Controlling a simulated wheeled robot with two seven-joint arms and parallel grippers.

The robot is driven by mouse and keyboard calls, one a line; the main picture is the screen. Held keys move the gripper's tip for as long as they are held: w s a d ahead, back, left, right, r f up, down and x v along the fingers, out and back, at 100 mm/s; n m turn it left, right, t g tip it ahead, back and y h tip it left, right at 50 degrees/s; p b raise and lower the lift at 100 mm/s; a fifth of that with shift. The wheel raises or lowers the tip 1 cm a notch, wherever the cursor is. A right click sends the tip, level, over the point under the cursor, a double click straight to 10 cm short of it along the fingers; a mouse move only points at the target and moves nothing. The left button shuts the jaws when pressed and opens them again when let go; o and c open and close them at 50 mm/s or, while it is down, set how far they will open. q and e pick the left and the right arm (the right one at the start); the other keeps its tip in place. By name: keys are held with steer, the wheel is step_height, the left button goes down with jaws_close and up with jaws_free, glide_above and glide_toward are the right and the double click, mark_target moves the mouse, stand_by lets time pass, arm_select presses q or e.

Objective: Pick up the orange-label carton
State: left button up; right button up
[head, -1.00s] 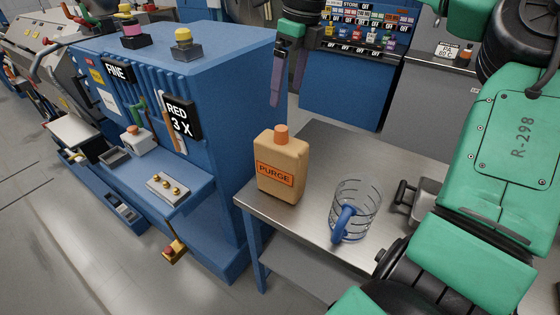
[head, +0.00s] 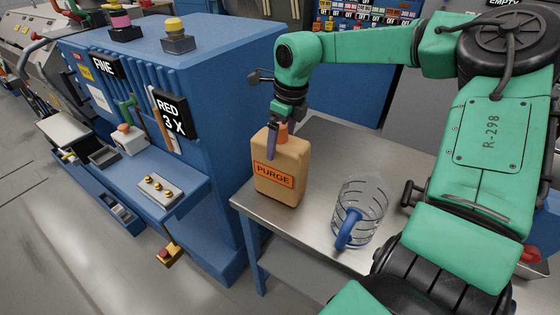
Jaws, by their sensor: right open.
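The orange-label carton (head: 280,182) is a tan jug with an orange cap and an orange label reading PURGE. It stands upright near the left corner of the steel table (head: 325,140). My right gripper (head: 279,143) is open and reaches down from above at the carton's top. One purple finger hangs in front of the carton's upper part beside the cap; the other finger is mostly hidden. I cannot tell whether the fingers touch the carton. My left gripper is not in view.
A clear measuring jug (head: 362,205) with a blue handle stands right of the carton. A blue machine (head: 215,100) with a switch box (head: 160,190) and levers stands close on the left. A blue cabinet is behind. Bare tabletop lies behind the jug.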

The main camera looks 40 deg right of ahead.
steer(key=shift+w+f, duration=0.2)
steer(key=shift+f, duration=0.85)
steer(key=c, duration=1.6)
steer(key=shift+w+r, duration=0.1)
steer(key=shift+r, duration=0.15)
